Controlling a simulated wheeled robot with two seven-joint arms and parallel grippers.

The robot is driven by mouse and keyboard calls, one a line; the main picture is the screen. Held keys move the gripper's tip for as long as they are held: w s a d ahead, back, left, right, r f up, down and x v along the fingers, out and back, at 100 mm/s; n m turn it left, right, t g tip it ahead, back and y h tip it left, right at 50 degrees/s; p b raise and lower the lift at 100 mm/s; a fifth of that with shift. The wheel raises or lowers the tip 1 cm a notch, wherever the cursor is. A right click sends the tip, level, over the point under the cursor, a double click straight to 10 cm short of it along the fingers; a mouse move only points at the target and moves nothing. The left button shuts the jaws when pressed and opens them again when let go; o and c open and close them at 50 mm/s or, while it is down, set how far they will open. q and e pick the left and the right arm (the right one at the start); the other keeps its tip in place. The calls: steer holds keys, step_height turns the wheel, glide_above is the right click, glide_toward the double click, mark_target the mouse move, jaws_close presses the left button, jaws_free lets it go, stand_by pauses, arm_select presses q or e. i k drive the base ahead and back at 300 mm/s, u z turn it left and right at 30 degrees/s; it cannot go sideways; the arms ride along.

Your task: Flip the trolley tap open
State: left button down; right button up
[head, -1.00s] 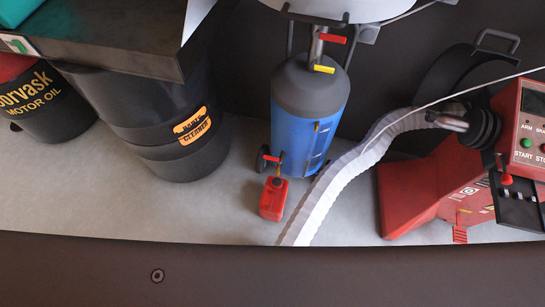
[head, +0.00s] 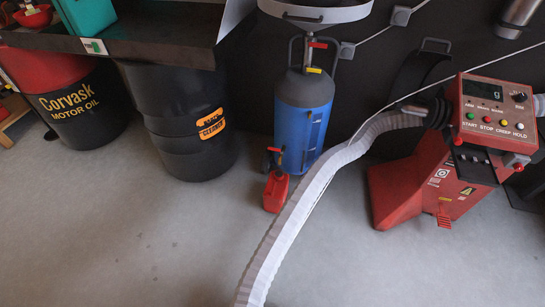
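The trolley (head: 288,128) is an upright tank, blue below and dark grey above, standing on the floor at centre in the head view. A red lever (head: 317,45) and a yellow lever (head: 313,70) sit on the pipework at its top. A small red tap handle (head: 277,150) sticks out low on its left side, just above a red can (head: 275,190). I cannot tell from this view which lever is the trolley tap or whether any is open. Neither of my grippers is in view.
Black drums (head: 178,125) and an oil drum (head: 75,105) stand left, below a dark bench. A pale hose (head: 300,210) runs across the floor to the red machine (head: 430,185) at right. A pale basin (head: 320,12) tops the trolley. The front floor (head: 130,240) is clear.

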mark_target(281, 152)
steer(key=z, duration=0.75)
steer(key=i, duration=1.35)
steer(key=u, duration=0.2)
